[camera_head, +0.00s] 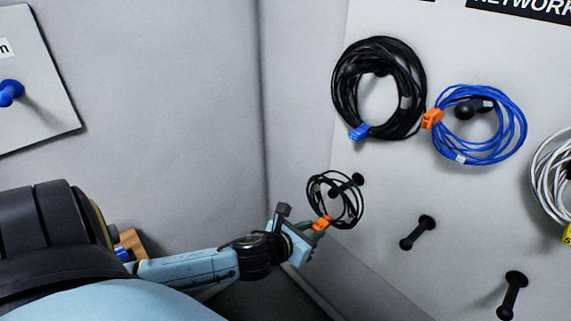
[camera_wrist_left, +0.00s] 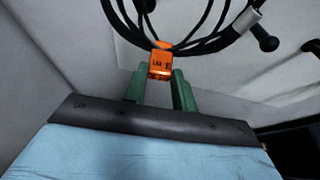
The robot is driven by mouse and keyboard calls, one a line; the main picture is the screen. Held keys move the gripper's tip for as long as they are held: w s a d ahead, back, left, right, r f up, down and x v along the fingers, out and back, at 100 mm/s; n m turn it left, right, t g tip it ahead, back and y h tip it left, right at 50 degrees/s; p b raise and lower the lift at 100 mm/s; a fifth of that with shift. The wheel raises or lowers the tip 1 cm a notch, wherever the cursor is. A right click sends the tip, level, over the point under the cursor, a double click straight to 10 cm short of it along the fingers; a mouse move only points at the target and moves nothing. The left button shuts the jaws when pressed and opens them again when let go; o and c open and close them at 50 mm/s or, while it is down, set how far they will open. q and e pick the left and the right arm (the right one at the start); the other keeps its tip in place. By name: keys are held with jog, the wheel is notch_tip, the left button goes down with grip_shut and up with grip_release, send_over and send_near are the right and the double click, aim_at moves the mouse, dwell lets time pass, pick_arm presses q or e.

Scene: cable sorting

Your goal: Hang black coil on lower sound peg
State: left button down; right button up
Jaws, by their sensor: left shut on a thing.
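My left gripper (camera_head: 311,228) is shut on the orange tag (camera_head: 322,223) of a small black coil (camera_head: 311,200). The tag sits between the green fingers in the left wrist view (camera_wrist_left: 160,65), with the coil's loops (camera_wrist_left: 203,40) above it. In the head view a black peg (camera_head: 346,185) on the pale board shows inside the coil's outline. I cannot tell whether the coil is around this peg or just in front of it. No sound label is readable. My right gripper is not in view.
A larger black coil (camera_head: 345,95) and a blue coil (camera_head: 520,125) hang higher on the board (camera_head: 375,235). A white cable (camera_head: 545,180) is at the right edge. Two bare pegs, one mid-board (camera_head: 417,233) and one lower right (camera_head: 513,293), stick out. A blue peg (camera_head: 10,92) is at far left.

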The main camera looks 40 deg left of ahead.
pick_arm(q)
jog(key=s+a+f+p, duration=0.1)
jog(key=s+a+f, duration=0.3)
jog(key=w+f+b, duration=0.2)
jog(key=w+b, duration=0.3)
jog(key=w, duration=0.4)
jog(key=w+f+h+b, duration=0.1)
jog(key=w+f+b, duration=0.2)
jog(key=w, duration=0.6)
jog(key=b, duration=0.2)
jog(key=shift+w+d+m+b, duration=0.15)
jog(key=shift+d+m+b, duration=0.2)
jog(key=shift+d+m, duration=0.05)
dwell(0.9)
jog(key=shift+f, duration=0.2)
jog(key=c, duration=1.1)
grip_release()
jog(key=shift+o, duration=0.2)
